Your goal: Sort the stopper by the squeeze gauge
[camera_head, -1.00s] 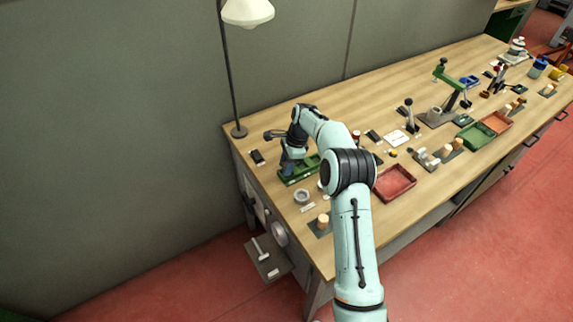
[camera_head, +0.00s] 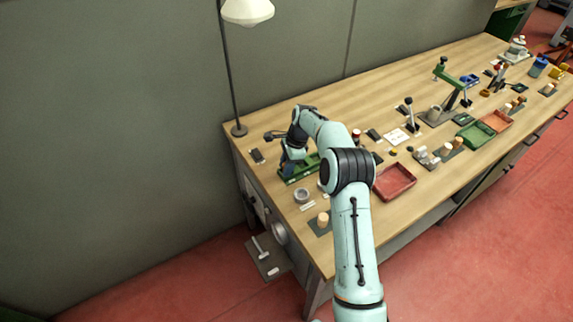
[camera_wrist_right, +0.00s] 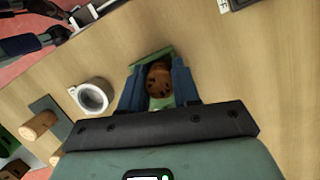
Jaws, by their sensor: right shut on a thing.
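My right gripper (camera_head: 287,172) is low over a green tray-like piece (camera_head: 301,169) at the near left part of the bench. In the right wrist view its blue fingers (camera_wrist_right: 159,88) are shut on a brown speckled cork stopper (camera_wrist_right: 158,78), with the green piece (camera_wrist_right: 152,57) just behind it. I cannot tell whether the stopper touches the green piece. The stopper is hidden in the head view. I cannot tell which item is the squeeze gauge. My left gripper is out of view.
A red tray (camera_head: 395,182) lies right of my arm. A green tray (camera_head: 475,135) and a lamp stand (camera_head: 238,131) are farther off.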

